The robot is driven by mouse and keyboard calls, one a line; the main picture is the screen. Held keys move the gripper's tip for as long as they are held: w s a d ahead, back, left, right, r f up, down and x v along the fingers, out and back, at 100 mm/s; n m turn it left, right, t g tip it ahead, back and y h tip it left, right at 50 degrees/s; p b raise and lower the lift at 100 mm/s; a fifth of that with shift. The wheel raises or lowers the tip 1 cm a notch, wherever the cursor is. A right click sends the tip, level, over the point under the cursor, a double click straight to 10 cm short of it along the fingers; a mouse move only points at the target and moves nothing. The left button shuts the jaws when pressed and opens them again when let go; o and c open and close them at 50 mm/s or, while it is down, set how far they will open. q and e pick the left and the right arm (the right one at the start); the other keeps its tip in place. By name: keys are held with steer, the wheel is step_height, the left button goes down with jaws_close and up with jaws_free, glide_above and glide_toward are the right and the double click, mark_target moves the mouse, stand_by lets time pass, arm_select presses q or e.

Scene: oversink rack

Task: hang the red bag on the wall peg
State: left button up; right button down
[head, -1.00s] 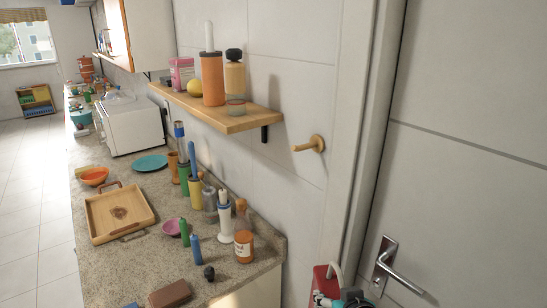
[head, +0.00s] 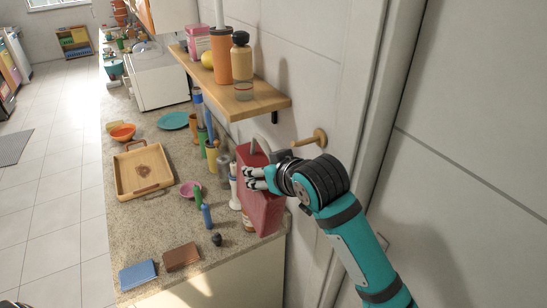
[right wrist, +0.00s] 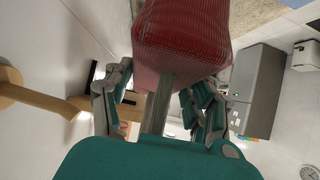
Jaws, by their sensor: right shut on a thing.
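The red bag (head: 262,205) hangs in the air in front of the wall, above the counter's right end. Its pale handle (head: 262,145) loops up near the tip of the wooden wall peg (head: 310,139); I cannot tell whether they touch. My right gripper (head: 262,178) is shut on the bag, its arm coming from the lower right. In the right wrist view the bag (right wrist: 180,40) is at the top, with its grey strap (right wrist: 160,105) running between the fingers (right wrist: 158,100). The peg (right wrist: 22,92) is at the left there, apart from the fingers. My left gripper is out of view.
A wooden shelf (head: 245,104) with bottles is on the wall left of the peg. The counter (head: 160,225) below holds a wooden tray (head: 125,172), several bottles, a blue block (head: 138,274) and a brown one (head: 181,257). A door frame (head: 385,110) stands right of the peg.

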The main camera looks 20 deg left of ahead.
steer(key=shift+a+r, duration=0.1)
steer(key=shift+r, duration=0.1)
steer(key=shift+w+b, duration=0.25)
steer(key=shift+b, duration=0.05)
steer(key=shift+w+d+f, duration=0.1)
steer(key=shift+w+d, duration=0.35)
steer(key=shift+d, duration=0.05)
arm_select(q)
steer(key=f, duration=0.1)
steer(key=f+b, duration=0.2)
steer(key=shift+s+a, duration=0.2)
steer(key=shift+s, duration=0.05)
arm_select(e)
steer(key=w+d+f, duration=0.2)
steer(key=w+d, duration=0.3)
steer(key=w, duration=0.1)
steer(key=shift+w, duration=0.25)
stand_by(0.3)
